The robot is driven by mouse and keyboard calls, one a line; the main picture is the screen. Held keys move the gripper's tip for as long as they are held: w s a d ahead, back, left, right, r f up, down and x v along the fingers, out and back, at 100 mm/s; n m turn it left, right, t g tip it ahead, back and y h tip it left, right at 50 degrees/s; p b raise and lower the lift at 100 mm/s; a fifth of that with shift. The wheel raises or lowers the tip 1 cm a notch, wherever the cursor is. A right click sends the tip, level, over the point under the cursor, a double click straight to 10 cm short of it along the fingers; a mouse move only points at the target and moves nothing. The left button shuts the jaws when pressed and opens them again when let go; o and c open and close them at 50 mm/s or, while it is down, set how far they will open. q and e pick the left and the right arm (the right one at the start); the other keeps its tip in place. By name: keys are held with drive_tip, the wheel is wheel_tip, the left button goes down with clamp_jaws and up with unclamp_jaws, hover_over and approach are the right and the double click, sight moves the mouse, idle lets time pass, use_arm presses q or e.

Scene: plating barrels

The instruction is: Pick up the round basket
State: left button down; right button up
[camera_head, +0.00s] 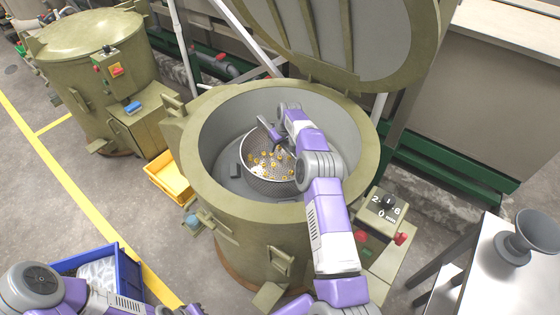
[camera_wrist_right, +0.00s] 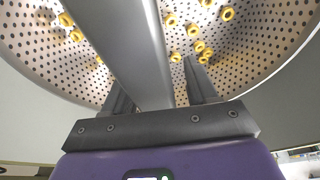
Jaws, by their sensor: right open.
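The round basket (camera_head: 256,173) is a perforated metal bowl with several small yellow rings in it. It sits inside the open barrel (camera_head: 205,150). My right gripper (camera_head: 277,143) reaches down into the barrel, over the basket's far side. In the right wrist view the basket's perforated wall (camera_wrist_right: 250,55) fills the upper part. A grey bar (camera_wrist_right: 150,50), which looks like the basket's handle, runs between the two open fingers of my right gripper (camera_wrist_right: 158,88). I cannot tell whether either finger touches it. My left gripper is out of view; only part of that arm shows at lower left.
The barrel's raised lid (camera_head: 350,40) stands behind. A closed barrel (camera_head: 90,45) is at upper left. A yellow bin (camera_head: 168,178) and a blue crate (camera_head: 128,272) are on the floor at left. A table with a grey funnel-like piece (camera_head: 528,237) stands at right.

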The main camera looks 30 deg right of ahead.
drive_tip(key=shift+c, duration=0.4)
clamp_jaws()
idle(0.9)
drive_tip(key=shift+r, duration=0.15)
